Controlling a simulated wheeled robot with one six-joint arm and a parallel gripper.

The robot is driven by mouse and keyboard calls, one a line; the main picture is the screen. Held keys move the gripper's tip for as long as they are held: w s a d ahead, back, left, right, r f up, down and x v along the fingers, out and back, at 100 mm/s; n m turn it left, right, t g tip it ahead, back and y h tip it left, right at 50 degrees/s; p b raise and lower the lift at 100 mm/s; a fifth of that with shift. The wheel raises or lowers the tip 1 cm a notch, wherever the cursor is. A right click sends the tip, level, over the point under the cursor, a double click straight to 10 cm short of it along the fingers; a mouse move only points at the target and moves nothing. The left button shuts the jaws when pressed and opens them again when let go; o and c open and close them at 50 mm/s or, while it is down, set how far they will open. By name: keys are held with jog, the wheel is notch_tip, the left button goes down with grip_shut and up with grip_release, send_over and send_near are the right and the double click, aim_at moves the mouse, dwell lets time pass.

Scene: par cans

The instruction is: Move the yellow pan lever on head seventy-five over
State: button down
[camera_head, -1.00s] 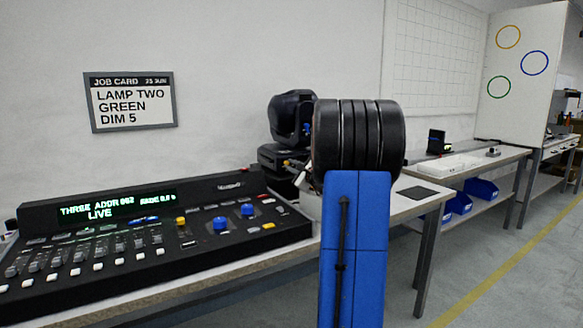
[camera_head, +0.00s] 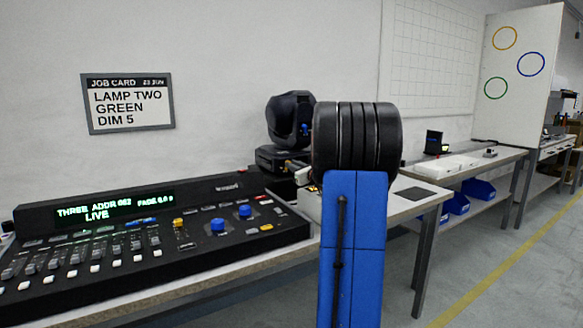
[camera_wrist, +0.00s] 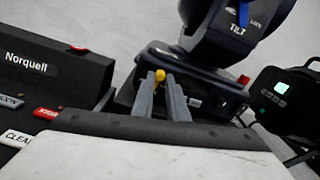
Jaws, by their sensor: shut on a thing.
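The black moving head (camera_head: 290,118) stands on its base (camera_head: 268,157) behind the lighting desk, partly hidden by my arm. In the wrist view its yoke (camera_wrist: 220,45) shows the word TILT and a blue lever (camera_wrist: 243,14). The yellow pan lever (camera_wrist: 160,75) is on the front of the base, a small yellow knob at my fingertips. My gripper (camera_wrist: 162,86) is shut on it, with the two grey fingers on either side. In the head view the lever is hidden and my gripper is mostly covered by my arm. No head number is readable.
The lighting desk (camera_head: 150,238) fills the left foreground. A red tab (camera_wrist: 243,80) sits at the right of the head's base. A black device with a green-lit screen (camera_wrist: 283,88) stands close to the right. A job card (camera_head: 129,104) hangs on the wall.

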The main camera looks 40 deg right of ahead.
jog(key=shift+s+d+f+m, duration=0.1)
jog(key=shift+d+m, duration=0.1)
jog(key=shift+m, duration=0.55)
jog(key=shift+d+f+m, duration=0.1)
jog(key=shift+d+m, duration=0.05)
jog(key=shift+m, duration=0.65)
jog(key=shift+s+d+f+m, duration=0.1)
jog(key=shift+d+m, duration=0.1)
jog(key=shift+m, duration=0.55)
jog(key=c, duration=1.7)
grip_release()
jog(key=shift+c, duration=0.2)
jog(key=shift+s, duration=0.1)
jog(key=v, duration=1.7)
jog(key=shift+s+d, duration=0.1)
